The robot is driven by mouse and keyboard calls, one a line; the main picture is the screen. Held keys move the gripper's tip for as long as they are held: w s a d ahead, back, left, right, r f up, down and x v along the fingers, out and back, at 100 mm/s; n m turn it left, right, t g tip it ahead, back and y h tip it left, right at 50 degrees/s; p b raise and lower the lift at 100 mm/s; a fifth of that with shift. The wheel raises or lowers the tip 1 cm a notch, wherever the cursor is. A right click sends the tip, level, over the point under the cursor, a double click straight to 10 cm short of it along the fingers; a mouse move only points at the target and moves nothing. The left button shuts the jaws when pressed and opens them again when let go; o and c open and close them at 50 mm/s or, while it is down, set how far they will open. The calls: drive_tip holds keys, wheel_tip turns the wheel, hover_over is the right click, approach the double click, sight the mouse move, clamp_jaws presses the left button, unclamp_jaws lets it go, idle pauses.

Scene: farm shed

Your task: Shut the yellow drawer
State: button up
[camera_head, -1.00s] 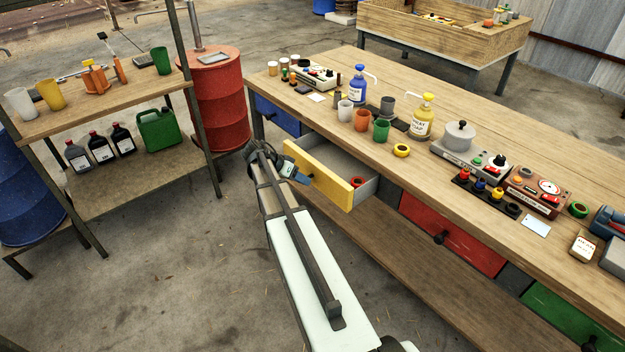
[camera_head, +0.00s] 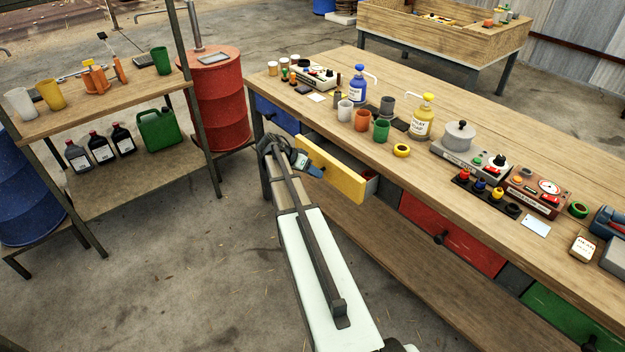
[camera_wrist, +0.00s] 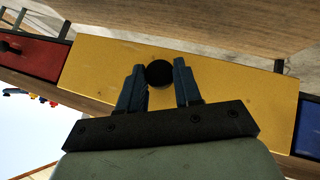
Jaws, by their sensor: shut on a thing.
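The yellow drawer (camera_head: 340,176) stands partly open under the bench top, with a narrow strip of its inside showing at the right. Its yellow front fills the middle of the wrist view (camera_wrist: 230,95). The black round knob (camera_wrist: 159,73) sits between my two fingers. My gripper (camera_wrist: 158,82) is shut on the knob, one finger at each side of it. In the head view my gripper (camera_head: 314,171) is at the left part of the drawer front, and the knob is mostly hidden behind it.
The workbench (camera_head: 330,130) carries cups, bottles and devices. A blue drawer (camera_head: 277,115), a red drawer (camera_head: 451,234) and a green drawer (camera_head: 560,318) are in the same row. A lower shelf (camera_head: 400,270) runs below. A side shelf (camera_head: 110,100) stands left.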

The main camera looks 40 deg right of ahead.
sight(321, 155)
drive_tip(key=shift+d, duration=4.3)
drive_tip(key=o, duration=1.6)
drive_tip(key=shift+a+r, duration=0.1)
drive_tip(key=shift+v, duration=3.4)
